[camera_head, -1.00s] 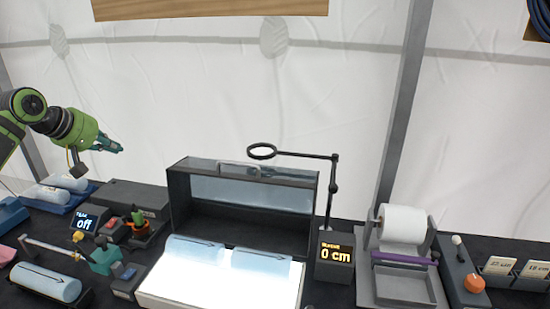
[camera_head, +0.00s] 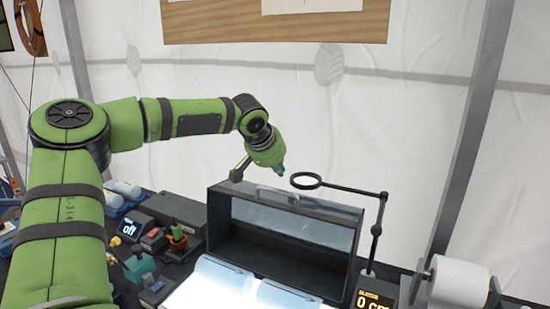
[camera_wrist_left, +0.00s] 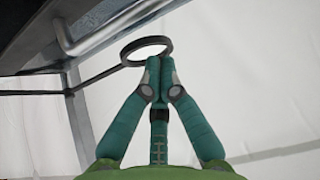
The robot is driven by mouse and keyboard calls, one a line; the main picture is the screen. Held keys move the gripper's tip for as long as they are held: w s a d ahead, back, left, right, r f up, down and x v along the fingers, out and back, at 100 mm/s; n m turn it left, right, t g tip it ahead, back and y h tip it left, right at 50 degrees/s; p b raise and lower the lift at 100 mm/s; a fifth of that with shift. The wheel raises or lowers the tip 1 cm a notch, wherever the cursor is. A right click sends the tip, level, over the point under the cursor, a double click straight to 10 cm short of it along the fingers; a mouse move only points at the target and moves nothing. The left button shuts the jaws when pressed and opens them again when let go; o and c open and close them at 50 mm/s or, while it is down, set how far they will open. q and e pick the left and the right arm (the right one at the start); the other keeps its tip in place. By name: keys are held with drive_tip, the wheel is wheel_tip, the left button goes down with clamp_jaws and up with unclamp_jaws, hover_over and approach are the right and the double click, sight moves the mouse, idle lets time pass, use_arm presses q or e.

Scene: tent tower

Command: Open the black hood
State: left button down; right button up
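The black hood (camera_head: 222,225) stands behind a lit white panel (camera_head: 190,294). It has a clear window (camera_head: 290,220), a pale handle (camera_head: 277,196) on its upper edge, and a dark open space facing me below. My left gripper (camera_head: 281,168) is just above and behind the handle, apart from it as far as I can tell. In the left wrist view its fingertips (camera_wrist_left: 160,66) meet with nothing seen between them. There the hood's dark edge (camera_wrist_left: 40,30) and the handle (camera_wrist_left: 106,27) show at upper left. My right gripper is not in view.
A black ring on a jointed stand (camera_head: 306,181) is close to the right of my left gripper; the ring (camera_wrist_left: 146,46) appears beyond the fingertips in the left wrist view. A paper roll (camera_head: 458,282) stands at right. Small devices and a cactus (camera_head: 178,234) are at left.

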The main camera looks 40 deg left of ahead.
sight(275, 201)
use_arm(q)
drive_tip(key=x, duration=0.3)
drive_tip(key=shift+w+f+p, duration=0.1)
drive_tip(key=shift+p, duration=0.3)
drive_tip(key=shift+f, duration=0.1)
drive_tip(key=shift+s+d+p, duration=0.2)
drive_tip(key=shift+s+p, duration=0.1)
drive_tip(key=shift+s, duration=0.4)
drive_tip(key=shift+s+d+p, duration=0.2)
drive_tip(key=shift+s+p, duration=0.05)
drive_tip(key=shift+s, duration=0.5)
drive_tip(key=shift+s+d, duration=0.1)
drive_tip(key=shift+s, duration=0.25)
drive_tip(key=shift+f, duration=0.1)
